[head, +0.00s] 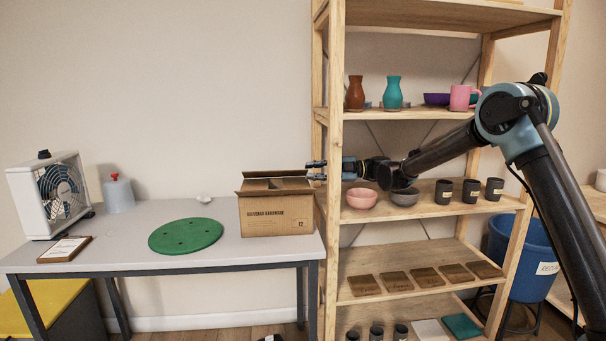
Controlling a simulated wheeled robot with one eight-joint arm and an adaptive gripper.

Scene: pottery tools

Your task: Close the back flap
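A brown cardboard box (277,216) with dark print on its front stands at the right end of the grey table. Its back flap (272,174) shows as a thin strip along the far top edge and looks raised. Lower cardboard panels (272,186) show in front of it across the top; I cannot tell how far each is folded. My gripper (310,170) points left at the box's upper right corner, level with the back flap's right end. Its two fingers are apart, one above the other. I cannot tell whether they touch the flap.
The wooden shelf post (334,120) stands right beside the box, and my arm reaches across the shelves. Bowls (362,198) and dark cups (444,191) stand below my arm. A green disc (186,236) lies left of the box. The wall behind is clear.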

